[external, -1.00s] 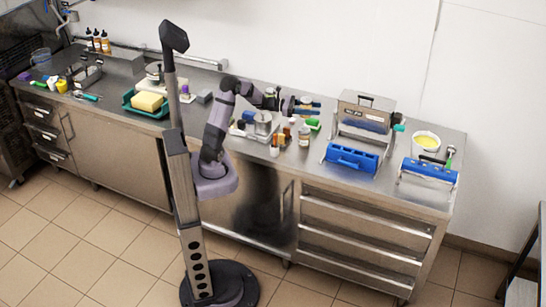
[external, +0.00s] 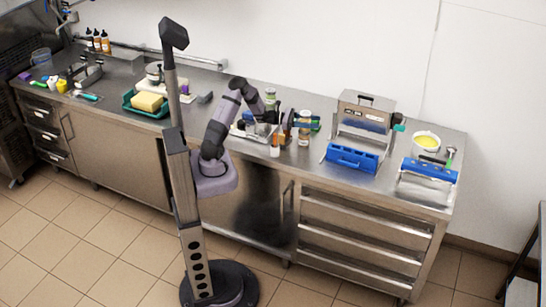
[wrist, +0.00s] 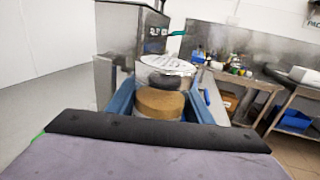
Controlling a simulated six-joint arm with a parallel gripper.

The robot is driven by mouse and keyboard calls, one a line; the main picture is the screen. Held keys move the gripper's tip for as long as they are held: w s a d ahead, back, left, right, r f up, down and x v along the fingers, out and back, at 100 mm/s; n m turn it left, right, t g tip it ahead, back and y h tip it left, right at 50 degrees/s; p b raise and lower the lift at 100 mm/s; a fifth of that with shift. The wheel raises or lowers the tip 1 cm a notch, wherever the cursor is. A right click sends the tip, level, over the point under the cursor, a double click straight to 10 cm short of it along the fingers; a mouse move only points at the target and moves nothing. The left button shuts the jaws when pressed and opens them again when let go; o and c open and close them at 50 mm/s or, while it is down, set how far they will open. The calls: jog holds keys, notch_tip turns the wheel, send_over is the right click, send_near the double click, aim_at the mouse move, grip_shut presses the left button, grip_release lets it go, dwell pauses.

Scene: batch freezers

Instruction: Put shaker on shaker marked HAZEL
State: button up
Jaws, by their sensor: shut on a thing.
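A shaker with a pale lid and brown contents (wrist: 160,103) is between the two blue fingers of my gripper (wrist: 163,108) in the wrist view, and the gripper is shut on it. In the external view the held shaker (external: 305,116) is directly above another shaker (external: 304,138) standing on the steel counter. The two line up like a stack and look upright; I cannot tell whether they touch fully. My gripper (external: 297,124) comes in from the left at the upper shaker's height. No HAZEL lettering is readable, and the lower shaker is hidden in the wrist view.
A small orange-and-white bottle (external: 275,149) stands close to the left. Another jar (external: 270,96) stands behind my wrist. A steel machine (external: 363,115) and a blue tray (external: 352,158) are to the right. The counter's front strip is mostly clear.

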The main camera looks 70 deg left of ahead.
jog(key=shift+f, duration=0.15)
jog(key=o, duration=1.1)
jog(key=b+v, duration=0.2)
jog(key=v, duration=0.4)
jog(key=shift+s+a, duration=0.25)
jog(key=shift+s, duration=0.05)
jog(key=shift+s+a, duration=0.15)
jog(key=shift+s, duration=0.2)
